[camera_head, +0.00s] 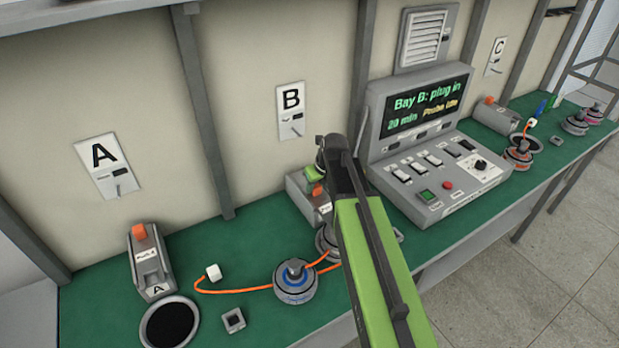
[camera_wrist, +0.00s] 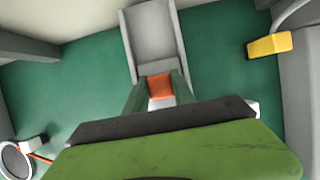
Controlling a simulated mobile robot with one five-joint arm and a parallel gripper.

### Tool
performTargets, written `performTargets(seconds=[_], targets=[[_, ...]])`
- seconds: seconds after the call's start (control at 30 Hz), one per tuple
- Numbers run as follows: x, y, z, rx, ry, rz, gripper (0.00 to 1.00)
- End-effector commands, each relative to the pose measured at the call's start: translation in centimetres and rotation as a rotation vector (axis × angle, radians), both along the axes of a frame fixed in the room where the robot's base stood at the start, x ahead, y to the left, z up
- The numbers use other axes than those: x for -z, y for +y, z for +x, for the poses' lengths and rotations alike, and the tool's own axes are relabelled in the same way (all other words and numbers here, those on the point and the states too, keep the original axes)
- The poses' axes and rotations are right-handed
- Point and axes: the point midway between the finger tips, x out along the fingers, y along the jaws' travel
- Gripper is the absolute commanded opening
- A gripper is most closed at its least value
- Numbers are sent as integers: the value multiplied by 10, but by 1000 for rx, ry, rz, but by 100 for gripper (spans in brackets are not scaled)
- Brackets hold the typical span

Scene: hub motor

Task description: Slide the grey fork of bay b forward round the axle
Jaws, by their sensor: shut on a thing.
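Bay b's grey fork unit (camera_head: 300,190) sits on the green bench below the B sign, with an orange grip block (camera_head: 317,190) on it. My gripper (camera_head: 318,176) is at this block, and my green arm covers much of the unit. In the wrist view my gripper (camera_wrist: 160,90) is shut on the orange block (camera_wrist: 160,84), with a grey channel-shaped part (camera_wrist: 153,35) beyond it. A hub motor (camera_head: 325,242) stands in front of the bay, partly behind my arm. Its axle and the fork's prongs are hidden.
Another hub motor (camera_head: 295,282) with an orange cable and white plug (camera_head: 213,272) stands front left. Bay A's unit (camera_head: 150,262) and a dark round opening (camera_head: 170,324) are further left. The console (camera_head: 430,150) is close on the right. A yellow block (camera_wrist: 270,45) shows in the wrist view.

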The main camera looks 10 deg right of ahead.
Motion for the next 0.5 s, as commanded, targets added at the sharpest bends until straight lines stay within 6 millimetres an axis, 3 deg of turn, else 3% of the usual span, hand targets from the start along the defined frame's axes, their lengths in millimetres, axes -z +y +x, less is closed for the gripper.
performTargets(seconds=[0.3, 0.33, 0.4, 0.5], targets=[[1, -3, -6, 0, 12, -5, 0], [1, -3, -5, 0, 11, -5, 35], [1, -3, -5, 0, 10, -4, 40], [1, -2, -5, 0, 8, -4, 40]])
